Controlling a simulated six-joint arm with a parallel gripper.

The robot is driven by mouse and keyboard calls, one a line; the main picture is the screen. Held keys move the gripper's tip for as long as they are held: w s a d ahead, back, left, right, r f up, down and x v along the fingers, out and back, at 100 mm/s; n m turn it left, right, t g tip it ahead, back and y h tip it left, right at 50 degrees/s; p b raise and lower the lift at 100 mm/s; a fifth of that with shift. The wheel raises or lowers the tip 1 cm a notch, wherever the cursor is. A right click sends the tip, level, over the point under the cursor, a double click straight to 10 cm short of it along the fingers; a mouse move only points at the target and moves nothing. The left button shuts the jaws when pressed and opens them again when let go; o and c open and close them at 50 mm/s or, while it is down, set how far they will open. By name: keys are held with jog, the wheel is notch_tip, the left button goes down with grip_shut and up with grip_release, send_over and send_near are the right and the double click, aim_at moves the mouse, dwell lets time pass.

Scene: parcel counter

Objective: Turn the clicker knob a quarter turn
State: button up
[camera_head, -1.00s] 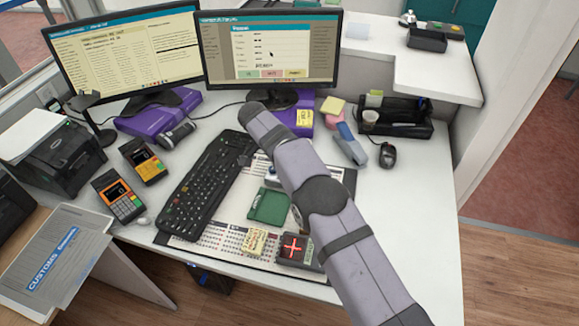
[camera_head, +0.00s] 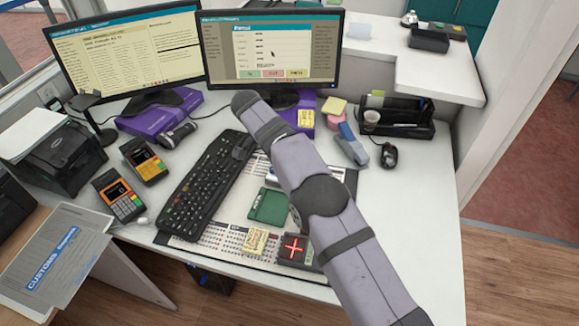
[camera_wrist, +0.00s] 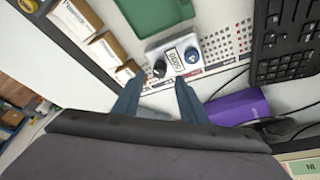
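The clicker (camera_wrist: 172,50) is a small silver box with a number window, a black round knob (camera_wrist: 159,69) and a blue round knob or button (camera_wrist: 191,56). It lies just beyond my fingertips in the wrist view. My gripper (camera_wrist: 157,88) is open and empty, its two dark fingers apart. The black knob appears between the lines of the fingers, and I see no contact. In the head view, my arm hides my gripper and most of the clicker; a small pale and blue part (camera_head: 277,174) shows beside the arm.
A green pad (camera_head: 268,206) lies close to the clicker on the printed desk mat (camera_head: 222,236). The black keyboard (camera_head: 207,187) is to the left. A red-cross device (camera_head: 293,249) and a yellow note (camera_head: 255,241) are in front. A purple box (camera_wrist: 237,107) shows near my gripper.

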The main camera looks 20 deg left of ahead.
jog(key=shift+v, duration=1.8)
jog(key=w+d+r+m+g+p, duration=0.1)
jog(key=w+d+m+p, duration=0.1)
jog(key=w+d+p, duration=0.45)
jog(key=s+a+n, duration=0.1)
jog(key=n, duration=0.3)
jog(key=s+a+n+g+y, duration=0.1)
jog(key=n, duration=0.3)
jog(key=s+a+n+y+b, duration=0.1)
jog(key=n, duration=0.3)
jog(key=shift+s+f+n+g, duration=0.3)
jog(key=shift+f, duration=0.05)
jog(key=shift+s+a+n+y, duration=0.1)
jog(key=shift+n+y, duration=0.05)
jog(key=shift+n, duration=0.45)
jog(key=shift+s+a+n+y, duration=0.1)
jog(key=shift+a+n+y, duration=0.05)
jog(key=shift+n, duration=0.45)
jog(key=n, duration=0.3)
jog(key=shift+s+a+n, duration=0.1)
jog(key=shift+a+n, duration=0.15)
jog(key=shift+n, duration=0.15)
jog(key=n, duration=0.5)
jog(key=shift+n, duration=0.3)
